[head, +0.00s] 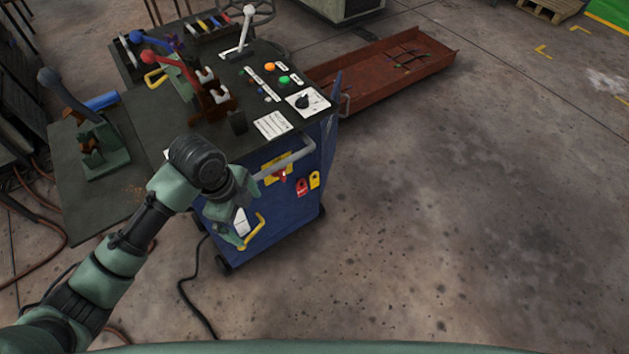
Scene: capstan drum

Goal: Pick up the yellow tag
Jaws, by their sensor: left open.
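The yellow tag (314,180) hangs on the front face of the blue console cabinet (290,209), just right of a red tag (301,187). Both tags look upright and unobstructed. My left gripper (240,212) is in front of the cabinet's left part, to the left of the tags and slightly lower. It is open and apart from the yellow tag. The wrist hides part of the cabinet front and its top edge. My right gripper is not in view.
A grey handrail (287,165) runs along the cabinet's front edge above the tags. The console top (215,140) carries levers, coloured buttons and a dial. A yellow handle (253,230) is low near the gripper. A black cable (190,289) lies on the floor. Floor at right is clear.

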